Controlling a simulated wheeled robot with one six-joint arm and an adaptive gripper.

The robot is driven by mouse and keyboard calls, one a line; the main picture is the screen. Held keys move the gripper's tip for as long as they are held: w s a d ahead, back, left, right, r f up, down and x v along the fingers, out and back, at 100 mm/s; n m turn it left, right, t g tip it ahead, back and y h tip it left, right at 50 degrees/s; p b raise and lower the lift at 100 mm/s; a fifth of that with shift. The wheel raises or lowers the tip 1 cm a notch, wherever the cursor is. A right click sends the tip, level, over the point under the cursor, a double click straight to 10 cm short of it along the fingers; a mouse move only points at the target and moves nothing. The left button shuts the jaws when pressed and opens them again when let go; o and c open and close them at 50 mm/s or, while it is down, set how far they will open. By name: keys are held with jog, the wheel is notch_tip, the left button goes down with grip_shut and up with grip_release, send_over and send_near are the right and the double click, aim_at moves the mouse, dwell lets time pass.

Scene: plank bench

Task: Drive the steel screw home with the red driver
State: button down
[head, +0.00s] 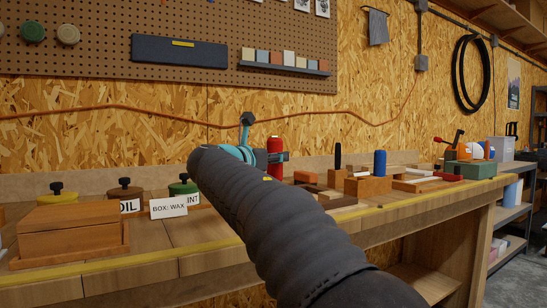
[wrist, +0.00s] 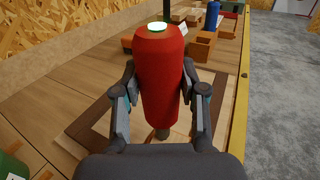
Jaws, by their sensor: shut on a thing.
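The red driver (wrist: 160,70) stands about upright in the middle of the wrist view, with a pale green disc on its top end. My gripper (wrist: 161,108) is shut on its red handle, one finger on each side. A short dark part shows below the handle, over a brown-framed wooden piece (wrist: 84,128) on the bench. I cannot tell whether the tip touches anything. In the head view the red driver (head: 274,150) shows beyond my arm, at my gripper (head: 279,157). The steel screw is not visible in either view.
A wooden box (head: 70,232) and several lidded tins, one a green tin (head: 183,190), stand at the left. A blue handle (head: 380,162) stands in a wooden block (head: 368,186) to the right, among loose wood pieces.

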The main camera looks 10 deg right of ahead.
jog(key=shift+r+p, duration=2.35)
jog(key=shift+r, duration=1.2)
